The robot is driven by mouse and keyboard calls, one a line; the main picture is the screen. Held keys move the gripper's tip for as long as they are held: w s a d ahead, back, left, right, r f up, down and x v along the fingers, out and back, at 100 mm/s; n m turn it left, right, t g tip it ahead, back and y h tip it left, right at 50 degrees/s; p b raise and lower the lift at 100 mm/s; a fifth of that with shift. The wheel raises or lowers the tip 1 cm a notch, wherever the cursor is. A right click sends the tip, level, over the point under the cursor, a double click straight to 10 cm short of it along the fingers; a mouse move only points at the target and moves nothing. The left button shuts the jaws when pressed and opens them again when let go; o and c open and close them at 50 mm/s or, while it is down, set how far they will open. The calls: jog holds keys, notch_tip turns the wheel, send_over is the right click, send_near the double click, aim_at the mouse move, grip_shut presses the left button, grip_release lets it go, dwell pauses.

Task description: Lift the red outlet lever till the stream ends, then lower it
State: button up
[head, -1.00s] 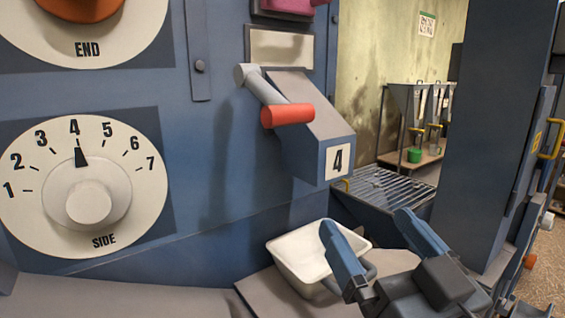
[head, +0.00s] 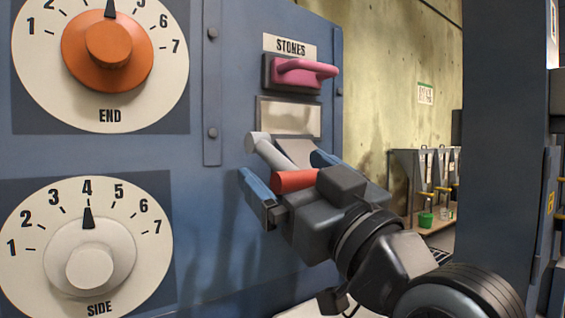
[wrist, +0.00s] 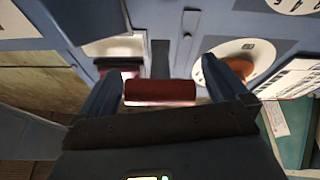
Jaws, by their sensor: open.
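The red outlet lever grip (head: 294,181) sits at the end of a grey arm (head: 268,150) pivoted on the blue machine panel. My gripper (head: 287,170) is at the lever with its blue fingers apart, one on each side of the red grip. In the wrist view the red grip (wrist: 160,91) lies between the two open fingertips, with a gap visible on at least one side. The outlet chute (head: 297,152) is mostly hidden behind my gripper. No stream is visible; the space under the outlet is blocked by my arm.
A pink handle (head: 305,70) under a STONES label is just above the lever. An orange END dial (head: 108,45) and a white SIDE dial (head: 90,255) are to the left. A dark blue post (head: 500,150) stands at the right.

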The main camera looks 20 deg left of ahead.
jog(key=shift+x, duration=1.1)
jog(key=c, duration=1.2)
